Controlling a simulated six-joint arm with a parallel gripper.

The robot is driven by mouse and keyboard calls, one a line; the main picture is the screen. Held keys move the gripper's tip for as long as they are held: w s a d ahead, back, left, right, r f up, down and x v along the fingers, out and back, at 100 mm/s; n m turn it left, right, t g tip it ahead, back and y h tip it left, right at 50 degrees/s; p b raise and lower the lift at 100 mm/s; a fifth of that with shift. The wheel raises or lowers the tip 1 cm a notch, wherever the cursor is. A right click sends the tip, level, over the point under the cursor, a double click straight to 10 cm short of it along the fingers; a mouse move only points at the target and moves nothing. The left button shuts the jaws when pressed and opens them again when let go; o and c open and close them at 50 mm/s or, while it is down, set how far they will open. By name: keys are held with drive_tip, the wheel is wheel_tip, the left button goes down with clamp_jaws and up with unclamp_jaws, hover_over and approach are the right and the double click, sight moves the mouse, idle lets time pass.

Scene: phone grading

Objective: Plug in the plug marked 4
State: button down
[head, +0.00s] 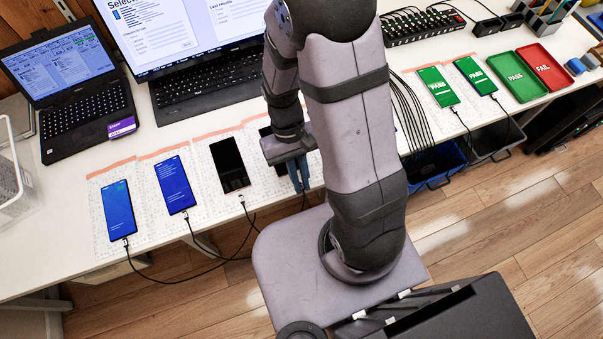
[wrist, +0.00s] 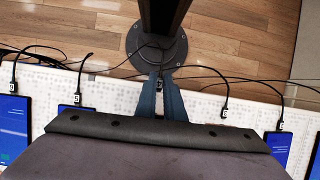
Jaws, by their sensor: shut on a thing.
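My gripper (head: 300,180) reaches down over the table's front edge, with its blue fingers pointing towards me. In the wrist view its fingers (wrist: 160,82) are closed together on a small dark plug (wrist: 159,86) with a pale mark too small to read surely. A cable runs from that plug towards the floor side. A dark phone (head: 281,143) behind my gripper is mostly covered by my arm, and its port is hidden. I cannot tell whether the held plug touches it.
To the left lie a dark-screened phone (head: 230,163) and two blue-screened phones (head: 174,184), (head: 118,210), each with a cable at its near end. Two green PASS phones (head: 437,86) lie at right, beside green (head: 515,76) and red (head: 546,67) trays. Neighbouring plugs (wrist: 224,112), (wrist: 77,98) flank my gripper.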

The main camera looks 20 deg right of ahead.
drive_tip(key=shift+w+f, duration=0.4)
drive_tip(key=shift+w, duration=0.4)
drive_tip(key=shift+w+f, duration=0.1)
drive_tip(key=shift+f, duration=0.15)
drive_tip(key=shift+w+f+b, duration=0.35)
drive_tip(key=shift+f+b, duration=0.25)
drive_tip(key=shift+b, duration=0.25)
drive_tip(key=shift+w+f+b, duration=0.3)
drive_tip(key=shift+f+b, duration=0.25)
drive_tip(key=shift+b, duration=0.3)
drive_tip(key=shift+w+a+f+p, duration=0.1)
drive_tip(key=shift+w+p, duration=0.55)
drive_tip(key=shift+p, duration=0.4)
idle(2.9)
drive_tip(key=c, duration=1.8)
unclamp_jaws()
drive_tip(key=shift+s+r+p, duration=0.25)
drive_tip(key=shift+r+p, duration=1)
drive_tip(key=shift+r, duration=0.05)
drive_tip(key=shift+s+r+p, duration=0.25)
drive_tip(key=shift+r+p, duration=1)
